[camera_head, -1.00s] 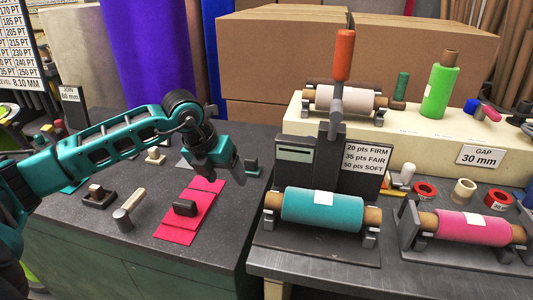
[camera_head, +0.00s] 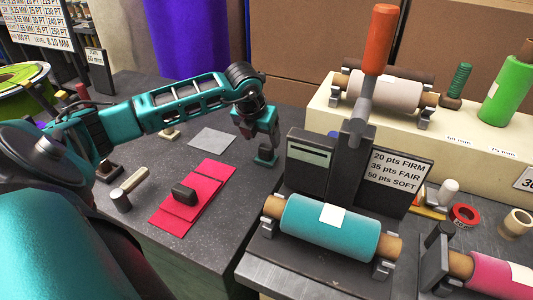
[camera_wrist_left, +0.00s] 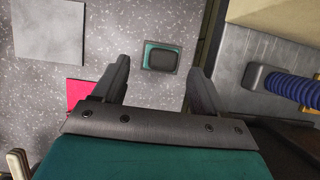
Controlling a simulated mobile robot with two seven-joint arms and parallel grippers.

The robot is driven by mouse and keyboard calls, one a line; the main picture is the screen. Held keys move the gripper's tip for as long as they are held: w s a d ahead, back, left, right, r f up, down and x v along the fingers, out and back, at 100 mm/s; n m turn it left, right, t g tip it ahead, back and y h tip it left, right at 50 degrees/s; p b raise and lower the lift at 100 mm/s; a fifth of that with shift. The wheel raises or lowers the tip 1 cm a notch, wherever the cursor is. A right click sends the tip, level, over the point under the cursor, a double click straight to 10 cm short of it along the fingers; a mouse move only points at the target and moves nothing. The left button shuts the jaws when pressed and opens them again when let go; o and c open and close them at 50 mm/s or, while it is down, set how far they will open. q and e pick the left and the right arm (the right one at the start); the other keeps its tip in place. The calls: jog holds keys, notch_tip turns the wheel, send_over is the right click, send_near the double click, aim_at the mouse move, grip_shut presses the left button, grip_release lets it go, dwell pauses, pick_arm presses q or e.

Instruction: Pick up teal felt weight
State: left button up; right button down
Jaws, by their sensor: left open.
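The teal felt weight (camera_wrist_left: 161,57) is a small dark block with a teal felt rim. In the left wrist view it lies on the speckled worktop between and just beyond my open fingers. In the head view the weight (camera_head: 265,157) is at the right side of the dark worktop, right below my left gripper (camera_head: 258,132), which partly covers it. In the wrist view the left gripper (camera_wrist_left: 159,82) is open and empty, with a finger on either side of the weight. My right gripper is not in view.
A grey felt square (camera_head: 212,139) and pink felt sheets (camera_head: 191,200) with a dark block (camera_head: 184,194) lie left of the weight. A stand with a teal roll (camera_head: 328,228) is close on the right. A cream shelf (camera_head: 400,122) stands behind it.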

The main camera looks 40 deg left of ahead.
aim_at(266, 146)
pick_arm(q)
jog(key=x, duration=0.5)
jog(key=shift+w+d+f, duration=0.1)
jog(key=shift+d+f, duration=0.15)
jog(key=shift+f, duration=0.15)
jog(key=c, duration=1.3)
jog(key=shift+r, duration=0.1)
notch_tip(266, 146, up, 20)
jog(key=shift+f+p, duration=0.1)
jog(key=shift+p, duration=0.35)
